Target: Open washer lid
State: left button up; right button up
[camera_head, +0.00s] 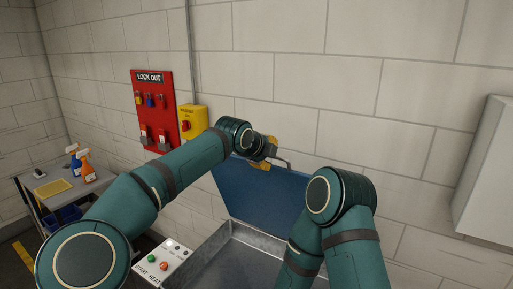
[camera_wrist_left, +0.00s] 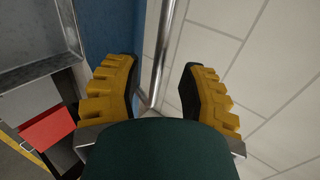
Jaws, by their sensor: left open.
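The blue washer lid (camera_head: 258,190) stands raised and tilted back above the grey metal washer tub (camera_head: 238,255). A thin metal handle (camera_head: 285,160) shows at the lid's upper edge. My left gripper (camera_head: 266,152) is by this edge, partly hidden by its own arm. In the left wrist view my left gripper (camera_wrist_left: 160,78) has its yellow fingers wide apart, with the metal handle bar (camera_wrist_left: 162,45) in the gap between them, apparently not clamped. The blue lid (camera_wrist_left: 112,28) is beside the left finger. My right arm bends down in front of the tub; its gripper is out of frame.
A control panel (camera_head: 172,256) with green and red buttons sits at the tub's left. A red lock-out board (camera_head: 154,108) and a yellow switch box (camera_head: 193,121) are on the wall behind. A cart with spray bottles (camera_head: 87,168) stands left. A grey wall box (camera_head: 487,175) is right.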

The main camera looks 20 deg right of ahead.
pick_arm(q)
jog(key=v, duration=1)
jog(key=shift+a, duration=0.1)
